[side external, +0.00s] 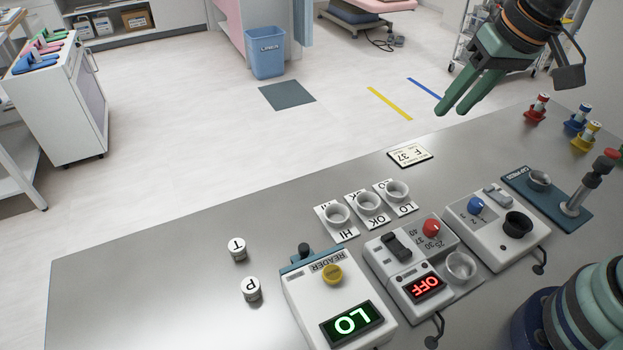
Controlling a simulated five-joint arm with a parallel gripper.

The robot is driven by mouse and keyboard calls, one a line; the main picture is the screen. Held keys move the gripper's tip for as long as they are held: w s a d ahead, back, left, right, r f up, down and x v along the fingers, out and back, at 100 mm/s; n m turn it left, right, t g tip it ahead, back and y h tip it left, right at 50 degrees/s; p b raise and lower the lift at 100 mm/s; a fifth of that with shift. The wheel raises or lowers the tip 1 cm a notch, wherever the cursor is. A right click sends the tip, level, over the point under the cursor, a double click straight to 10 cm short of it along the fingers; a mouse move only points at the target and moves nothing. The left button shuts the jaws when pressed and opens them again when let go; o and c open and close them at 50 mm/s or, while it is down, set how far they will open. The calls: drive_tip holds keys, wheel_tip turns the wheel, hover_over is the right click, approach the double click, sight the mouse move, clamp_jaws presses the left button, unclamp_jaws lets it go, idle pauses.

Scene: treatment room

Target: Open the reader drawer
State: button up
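The reader (310,306) is a white box at the front of the grey bench, with a yellow knob (332,274) on top. Its green display (352,322) reads LO. A teal strip (297,263) with a small black knob (304,249) runs along the reader's far edge; it looks like the drawer front and sits against the box with no visible gap. My gripper (453,110) has green fingers, is raised at the upper right, and is well away from the reader. Its fingertips are slightly apart with nothing between them.
Right of the reader stand a white device with a red OFF display (425,286) and another with a blue knob (475,205). Labelled cups (368,202) stand behind them. Two white pieces, T (237,250) and P (251,289), stand left. The bench's left end is clear.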

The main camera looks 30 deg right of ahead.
drive_tip(key=w+a+f+m+g, duration=0.1)
drive_tip(key=w+a+f+m, duration=0.1)
drive_tip(key=a, duration=0.4)
drive_tip(key=w+a+f+m+g, duration=0.1)
drive_tip(key=w+a, duration=0.1)
drive_tip(key=a, duration=0.4)
drive_tip(key=m+g, duration=0.2)
drive_tip(key=m, duration=0.2)
approach(304, 247)
drive_tip(key=shift+h, duration=0.3)
drive_tip(key=f, duration=0.8)
drive_tip(key=shift+w+a+f, duration=0.15)
drive_tip(key=shift+a+f, duration=0.1)
drive_tip(key=shift+f, duration=0.1)
clamp_jaws()
